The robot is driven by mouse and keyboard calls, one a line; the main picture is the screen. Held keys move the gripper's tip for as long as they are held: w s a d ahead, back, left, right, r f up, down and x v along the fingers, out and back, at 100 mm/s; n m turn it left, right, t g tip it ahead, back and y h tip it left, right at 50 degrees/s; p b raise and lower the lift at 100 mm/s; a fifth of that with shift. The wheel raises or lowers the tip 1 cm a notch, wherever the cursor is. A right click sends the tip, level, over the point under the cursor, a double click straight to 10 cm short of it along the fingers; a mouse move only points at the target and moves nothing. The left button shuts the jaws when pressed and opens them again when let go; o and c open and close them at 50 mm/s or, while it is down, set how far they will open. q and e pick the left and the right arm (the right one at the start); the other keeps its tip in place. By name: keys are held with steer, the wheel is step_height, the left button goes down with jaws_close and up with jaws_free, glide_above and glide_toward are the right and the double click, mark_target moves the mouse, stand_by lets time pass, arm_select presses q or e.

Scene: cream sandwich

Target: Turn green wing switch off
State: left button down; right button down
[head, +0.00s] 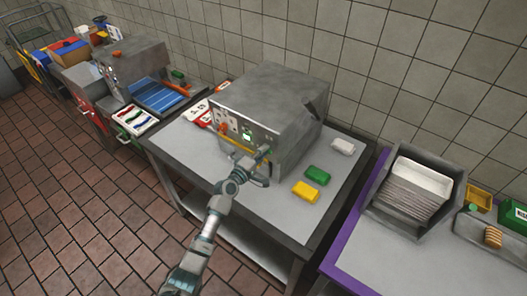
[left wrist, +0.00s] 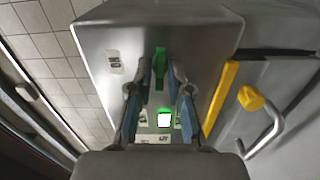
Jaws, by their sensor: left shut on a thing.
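The green wing switch (left wrist: 160,66) is on the front panel of a grey metal machine (left wrist: 115,42), and the machine shows in the head view (head: 285,100). In the left wrist view, the switch stands lengthwise, between the two fingers of my left gripper (left wrist: 160,88). The gripper is shut on it. In the head view, my left gripper (head: 262,158) is at the machine's front right and hides the switch. My right gripper is in neither view.
A yellow block (head: 305,191), green block (head: 317,175) and white block (head: 342,146) sit on the table. A tray of slices (head: 412,190) stands at right.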

arm_select(q)
steer(key=shift+a+n, duration=0.15)
steer(key=shift+n, duration=0.25)
steer(key=c, duration=1.3)
jaws_free()
steer(key=shift+o, duration=0.2)
steer(key=shift+w+f, duration=0.15)
steer(key=shift+w, duration=0.05)
steer(key=v, duration=1.2)
